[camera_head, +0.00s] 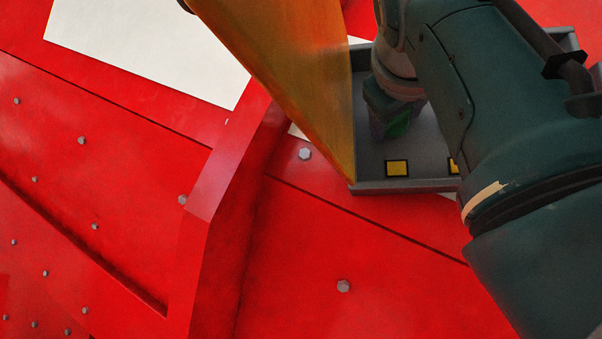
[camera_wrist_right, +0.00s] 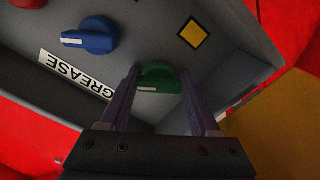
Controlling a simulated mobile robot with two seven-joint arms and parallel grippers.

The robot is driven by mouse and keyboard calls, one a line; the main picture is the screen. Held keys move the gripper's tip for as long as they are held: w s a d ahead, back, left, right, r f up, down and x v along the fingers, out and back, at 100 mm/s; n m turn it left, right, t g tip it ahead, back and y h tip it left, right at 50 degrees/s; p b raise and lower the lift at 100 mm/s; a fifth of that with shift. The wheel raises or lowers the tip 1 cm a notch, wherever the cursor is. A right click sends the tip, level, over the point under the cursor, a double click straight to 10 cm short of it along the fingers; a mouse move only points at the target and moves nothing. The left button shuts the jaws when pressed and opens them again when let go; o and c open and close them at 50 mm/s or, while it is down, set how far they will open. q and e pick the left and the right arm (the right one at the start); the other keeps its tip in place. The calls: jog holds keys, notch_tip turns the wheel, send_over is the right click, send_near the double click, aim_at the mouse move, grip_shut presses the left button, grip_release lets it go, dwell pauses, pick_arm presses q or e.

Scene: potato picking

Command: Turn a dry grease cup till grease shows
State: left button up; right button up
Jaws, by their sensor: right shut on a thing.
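A green knob (camera_wrist_right: 158,72) with a white mark sits on the floor of a grey open box (camera_head: 405,186). My right gripper (camera_wrist_right: 160,84) has one finger on each side of the green knob and is shut on it. In the head view the green knob (camera_head: 398,124) shows only partly beneath my right gripper (camera_head: 388,115). A blue knob (camera_wrist_right: 92,37) with a white mark is apart from the gripper. A white label reading GREASE (camera_wrist_right: 76,75) lies near both knobs. I cannot see any grease showing. My left gripper is not in view.
Yellow squares with dark borders (camera_head: 397,168) are on the box floor. A slanted orange-yellow panel (camera_head: 290,70) stands close along the box's left side. Red bolted plating (camera_head: 330,240) with a raised red ridge (camera_head: 215,190) surrounds it. A white panel (camera_head: 140,40) is at upper left.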

dwell(0.6)
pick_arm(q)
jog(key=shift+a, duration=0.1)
pick_arm(e)
jog(key=o, duration=1.4)
jog(key=shift+c, duration=0.2)
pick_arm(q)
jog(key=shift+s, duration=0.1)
